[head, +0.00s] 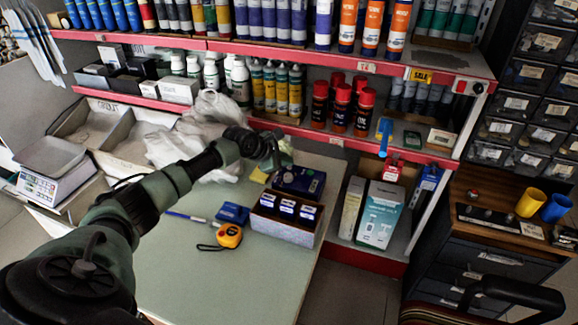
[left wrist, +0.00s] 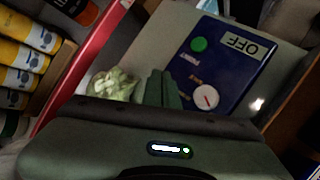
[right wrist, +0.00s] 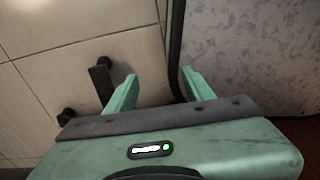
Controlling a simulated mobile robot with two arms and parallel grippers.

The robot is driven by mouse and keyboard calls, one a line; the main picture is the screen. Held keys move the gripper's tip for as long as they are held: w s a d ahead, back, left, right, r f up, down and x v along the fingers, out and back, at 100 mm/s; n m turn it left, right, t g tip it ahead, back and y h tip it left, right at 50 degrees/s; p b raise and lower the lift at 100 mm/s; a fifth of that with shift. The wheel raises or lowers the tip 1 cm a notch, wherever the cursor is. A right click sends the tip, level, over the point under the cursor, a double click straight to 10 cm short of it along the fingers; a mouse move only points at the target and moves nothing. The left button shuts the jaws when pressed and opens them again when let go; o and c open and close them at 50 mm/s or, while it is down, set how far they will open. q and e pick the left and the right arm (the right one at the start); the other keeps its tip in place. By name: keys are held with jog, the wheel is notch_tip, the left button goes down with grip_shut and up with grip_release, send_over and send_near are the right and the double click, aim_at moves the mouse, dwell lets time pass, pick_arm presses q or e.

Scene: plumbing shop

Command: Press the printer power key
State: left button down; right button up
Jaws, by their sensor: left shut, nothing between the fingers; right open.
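The printer is a small dark blue box (head: 300,182) at the back of the counter, partly behind my left gripper in the head view. In the left wrist view its blue top (left wrist: 228,68) carries a green round button (left wrist: 199,44), a white dial with a red mark (left wrist: 206,97) and a label reading OFF. My left gripper (head: 277,160) is shut and empty, just short of the printer. Its fingertips (left wrist: 160,84) show apart from the green button in the left wrist view. My right gripper (right wrist: 160,90) is open and empty over the floor.
A box with blue-topped packs (head: 284,222), a blue packet (head: 232,213), a yellow tape measure (head: 229,236) and a pen lie nearby on the counter (head: 250,280). A crumpled white bag (head: 205,150) is left of the gripper. Shelves with bottles (head: 276,88) rise behind.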

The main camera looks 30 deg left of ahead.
aim_at(287, 169)
pick_arm(q)
jog(key=shift+f, duration=0.2)
dwell(0.5)
jog(key=shift+r, duration=0.1)
jog(key=shift+r+p, duration=0.5)
jog(key=shift+p, duration=0.55)
jog(key=shift+r, duration=0.1)
notch_tip(287, 169, up, 6)
jog(key=p, duration=0.7)
jog(key=shift+p, duration=0.4)
dwell(0.9)
